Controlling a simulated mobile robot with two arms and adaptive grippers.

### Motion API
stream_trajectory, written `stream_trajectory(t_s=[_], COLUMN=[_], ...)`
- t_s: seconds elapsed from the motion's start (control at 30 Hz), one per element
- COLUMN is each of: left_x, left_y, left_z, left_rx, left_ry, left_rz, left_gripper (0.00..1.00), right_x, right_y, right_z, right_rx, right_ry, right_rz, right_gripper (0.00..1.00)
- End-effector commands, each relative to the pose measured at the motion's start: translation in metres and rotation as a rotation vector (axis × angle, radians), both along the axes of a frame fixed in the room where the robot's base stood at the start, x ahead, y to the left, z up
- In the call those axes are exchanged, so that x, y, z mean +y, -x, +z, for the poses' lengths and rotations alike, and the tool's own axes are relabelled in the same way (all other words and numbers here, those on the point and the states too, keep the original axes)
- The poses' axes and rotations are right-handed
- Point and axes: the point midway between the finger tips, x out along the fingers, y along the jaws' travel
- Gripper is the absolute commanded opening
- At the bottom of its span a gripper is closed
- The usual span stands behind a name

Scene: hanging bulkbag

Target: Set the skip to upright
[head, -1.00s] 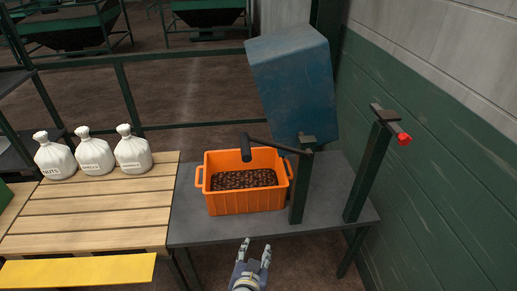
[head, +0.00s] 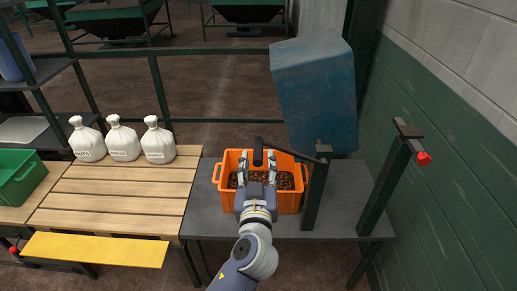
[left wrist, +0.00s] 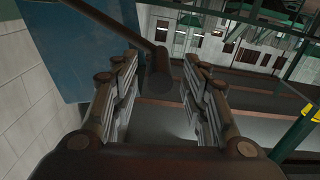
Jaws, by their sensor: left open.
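The blue skip (head: 315,95) hangs tilted between two dark green posts at the back right. It also shows at the left of the left wrist view (left wrist: 70,55). A crank handle (head: 258,150) with a dark cylindrical grip sticks out leftward from the near post on a bent arm (head: 293,153). My left gripper (head: 258,167) is open, its fingers pointing at the handle. In the left wrist view the grip (left wrist: 160,80) shows between the spread fingers, with gaps on both sides. My right gripper is not in view.
An orange crate (head: 228,200) of brown contents stands on the grey table (head: 335,215), below and behind my left gripper. A post with a red-tipped bar (head: 422,158) stands right. Three white sacks (head: 123,143) stand on a pallet (head: 115,190) at left.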

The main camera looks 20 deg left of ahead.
Motion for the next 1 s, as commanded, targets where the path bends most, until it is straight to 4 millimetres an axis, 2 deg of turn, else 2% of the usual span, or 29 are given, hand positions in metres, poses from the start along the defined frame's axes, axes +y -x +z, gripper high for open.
stream_trajectory(t_s=[0.1,0.23,0.63,0.8,0.83,1.0], left_x=[0.006,0.009,0.011,0.011,0.011,0.011], left_y=[-0.019,-0.031,-0.037,-0.037,-0.037,-0.037], left_z=[0.003,0.001,-0.001,-0.001,-0.001,-0.001], left_rx=[0.001,0.002,0.002,0.002,0.002,0.003], left_ry=[-0.003,-0.002,0.0,0.0,0.0,-0.001], left_rz=[0.001,0.001,0.001,0.001,0.001,0.001], left_gripper=[0.41,0.41,0.41,0.03,0.0,0.0], right_x=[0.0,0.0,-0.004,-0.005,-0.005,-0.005], right_y=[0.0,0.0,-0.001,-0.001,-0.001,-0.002], right_z=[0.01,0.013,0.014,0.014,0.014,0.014], right_rx=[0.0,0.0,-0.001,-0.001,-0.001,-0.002], right_ry=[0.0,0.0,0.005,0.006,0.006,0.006], right_rz=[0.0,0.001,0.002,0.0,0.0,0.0], right_gripper=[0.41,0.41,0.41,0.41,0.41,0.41])
